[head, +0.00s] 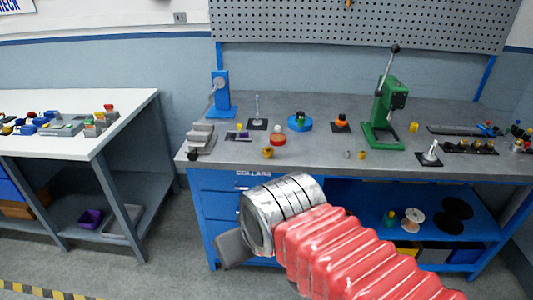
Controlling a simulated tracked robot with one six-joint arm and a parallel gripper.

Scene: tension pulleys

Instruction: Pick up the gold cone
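Several small gold or yellow pieces stand on the grey bench top, and at this size I cannot tell for sure which is the gold cone. A round gold piece (268,152) sits near the front edge, left of the middle. A smaller gold piece (362,155) stands near the front edge, left of the green press. A yellow piece (414,127) stands right of the press. My gripper (234,249) is low in front of the bench, apart from all these pieces. Only a dark grey part of it shows beyond my silver wrist; its fingertips are not clear.
The bench (325,150) carries a green lever press (384,115), a blue stand (221,95), grey stepped blocks (200,138), and a red-and-blue pulley area. A white table (75,140) with parts stands left. Floor between them is clear.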

